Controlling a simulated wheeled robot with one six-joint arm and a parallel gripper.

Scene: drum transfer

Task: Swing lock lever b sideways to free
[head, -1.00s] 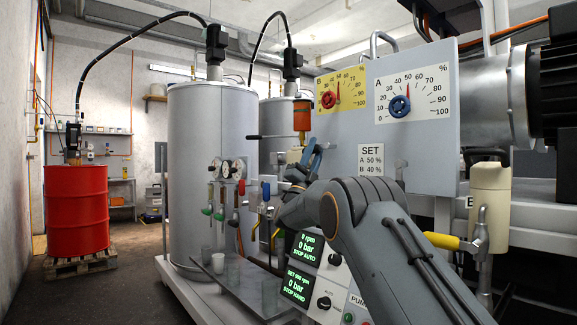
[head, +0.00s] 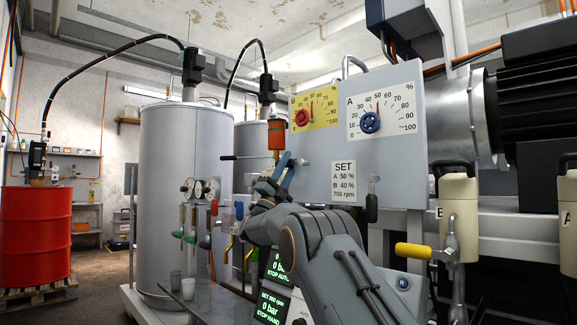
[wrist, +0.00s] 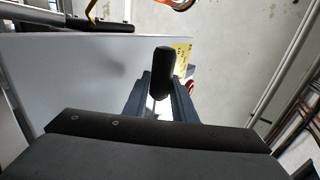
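A lever with a black grip (wrist: 163,75) stands between the two blue-grey fingers of my gripper (wrist: 162,92) in the wrist view, close to the panel face. The fingers flank the grip, but I cannot tell whether they press on it. In the head view my gripper (head: 283,174) is at the panel's lower left, below the yellow B dial (head: 315,110); the lever there is mostly hidden by the fingers. A second lever with a dark grip (head: 373,184) hangs on the panel under the white A dial (head: 381,113).
The grey panel (head: 400,165) carries a SET sign (head: 343,181). A yellow-handled valve (head: 413,251) is at right. Tanks (head: 178,190) and a red drum (head: 37,235) stand left.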

